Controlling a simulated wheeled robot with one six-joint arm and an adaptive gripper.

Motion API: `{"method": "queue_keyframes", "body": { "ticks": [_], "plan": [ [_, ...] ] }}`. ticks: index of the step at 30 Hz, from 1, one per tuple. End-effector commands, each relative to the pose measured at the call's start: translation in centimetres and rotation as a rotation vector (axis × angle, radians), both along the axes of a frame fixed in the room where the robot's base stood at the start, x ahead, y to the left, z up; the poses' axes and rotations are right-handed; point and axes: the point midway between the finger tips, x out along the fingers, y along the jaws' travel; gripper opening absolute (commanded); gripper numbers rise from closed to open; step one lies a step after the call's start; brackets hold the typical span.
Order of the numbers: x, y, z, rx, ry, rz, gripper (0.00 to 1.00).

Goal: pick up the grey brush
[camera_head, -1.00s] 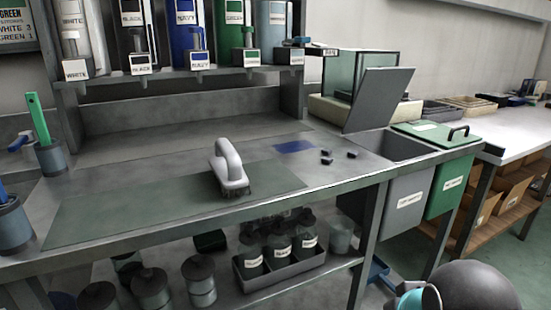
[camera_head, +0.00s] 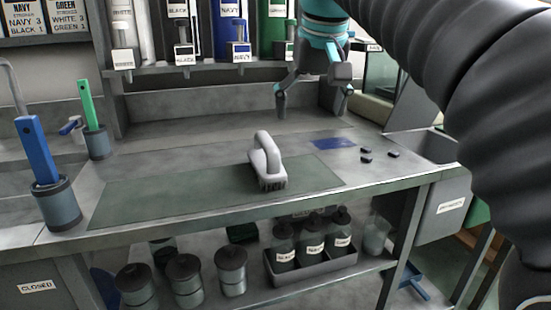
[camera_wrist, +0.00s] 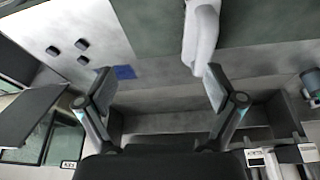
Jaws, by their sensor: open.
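The grey brush (camera_head: 266,165), with a light grey arched handle and dark bristles, rests bristles down on the dark green mat (camera_head: 140,198) on the bench. My gripper (camera_head: 313,98) is open and empty, above the back of the bench, behind and to the right of the brush. In the wrist view, the brush handle (camera_wrist: 200,32) shows at the top, beyond the right finger of my gripper (camera_wrist: 160,82). The brush's far end is cut off by that view's top edge.
A blue patch (camera_head: 334,143) and several small dark blocks (camera_head: 366,158) lie right of the brush. Cups with a green-handled tool (camera_head: 88,105) and a blue-handled tool (camera_head: 36,150) stand at left. Labelled dispensers (camera_head: 240,45) hang behind. The bench around the brush is clear.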

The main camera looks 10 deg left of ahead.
Motion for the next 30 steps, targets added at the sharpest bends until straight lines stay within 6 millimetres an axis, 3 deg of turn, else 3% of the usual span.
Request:
{"method": "queue_keyframes", "body": {
  "ticks": [1, 6, 14, 20, 25, 30],
  "plan": [
    [0.4, 1.8, 0.6, -0.002, 0.006, 0.023, 0.93],
    [0.4, 5.5, 1.8, -0.011, 0.023, 0.071, 0.93],
    [0.2, 7.5, 2.0, -0.017, 0.033, 0.095, 0.93],
    [0.8, 7.8, -0.5, -0.017, 0.034, 0.095, 0.93],
    [1.6, 8.2, -3.8, -0.017, 0.034, 0.095, 0.93],
    [2.2, 8.5, -5.4, -0.016, 0.031, 0.095, 0.93]
  ]
}}
